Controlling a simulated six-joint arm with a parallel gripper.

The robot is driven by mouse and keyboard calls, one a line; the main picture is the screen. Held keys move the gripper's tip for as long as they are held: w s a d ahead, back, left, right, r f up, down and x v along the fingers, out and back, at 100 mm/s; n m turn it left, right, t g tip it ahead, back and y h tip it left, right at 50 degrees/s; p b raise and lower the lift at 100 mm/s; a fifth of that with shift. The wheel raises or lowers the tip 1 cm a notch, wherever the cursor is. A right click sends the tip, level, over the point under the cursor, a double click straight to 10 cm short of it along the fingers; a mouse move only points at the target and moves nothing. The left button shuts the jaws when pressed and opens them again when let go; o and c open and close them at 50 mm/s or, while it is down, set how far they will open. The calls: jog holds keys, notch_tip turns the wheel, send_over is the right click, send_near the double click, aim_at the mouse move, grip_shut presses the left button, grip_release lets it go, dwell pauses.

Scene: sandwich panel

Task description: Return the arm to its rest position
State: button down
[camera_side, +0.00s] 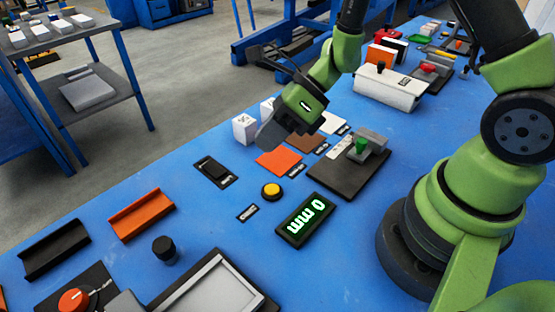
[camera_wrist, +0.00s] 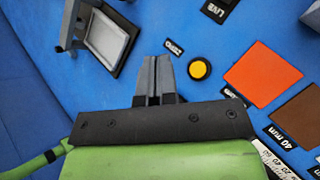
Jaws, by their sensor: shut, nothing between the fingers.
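My gripper (camera_side: 268,138) hangs above the blue table (camera_side: 330,255) near an orange square plate (camera_side: 279,162) in the side view. Its grey fingers (camera_wrist: 155,72) are together and empty in the wrist view. My green and black arm reaches over the table from its base at the right. In the wrist view the fingertips point toward the area beside a yellow button (camera_wrist: 199,69), with the orange plate (camera_wrist: 262,73) to the right. The fingers touch nothing that I can see.
A display reading "0 mm" (camera_side: 306,220) lies near the yellow button (camera_side: 271,191). A dark plate with a green-knobbed clamp (camera_side: 362,146), white blocks (camera_side: 243,128), a brown plate (camera_side: 307,140) and a white box (camera_side: 388,88) stand nearby. Orange (camera_side: 141,214) and black (camera_side: 55,248) channels lie at the left.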

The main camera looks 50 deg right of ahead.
jog(key=s+d+r+n+t+h, duration=0.1)
jog(key=s+d+r+n+h, duration=0.1)
jog(key=s+r+n, duration=0.5)
jog(key=s+d+r+n+t+h, duration=0.2)
jog(key=s+r+n, duration=0.5)
jog(key=r+n, duration=0.5)
jog(key=d+n+h, duration=0.1)
jog(key=n+h, duration=0.1)
jog(key=n, duration=0.3)
jog(key=shift+s+d+r+n+t+h, duration=0.2)
jog(key=shift+d+n+t+h, duration=0.1)
jog(key=shift+n+h, duration=0.1)
